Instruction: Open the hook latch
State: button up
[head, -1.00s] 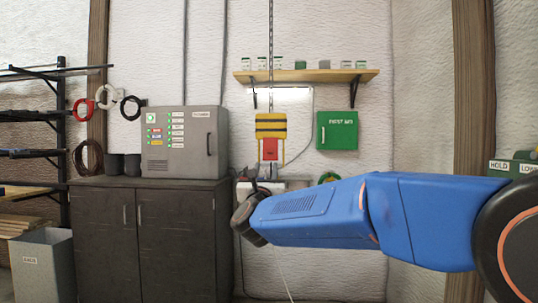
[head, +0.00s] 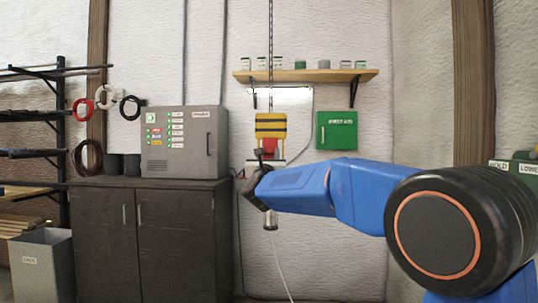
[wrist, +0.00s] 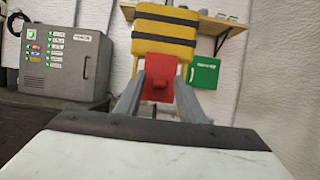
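A yellow block with black stripes (head: 270,122) hangs from a chain. It also fills the upper middle of the wrist view (wrist: 164,38). A red piece (wrist: 157,78) with a small red knob sits under it; in the head view its upper part (head: 270,141) shows above my gripper. I cannot make out a separate hook. My gripper (wrist: 158,97) has its two grey fingers apart, one at each side of the red piece in the picture. Nothing is seen held between them. Whether the fingers touch the red piece cannot be told.
A green first aid box (head: 337,130) hangs just right of the block. A wooden shelf (head: 306,76) with several small jars is above. A grey control box (head: 184,142) stands on a dark cabinet (head: 150,240) at left. A grey cylinder (head: 270,220) hangs below my wrist.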

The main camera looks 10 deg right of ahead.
grip_shut()
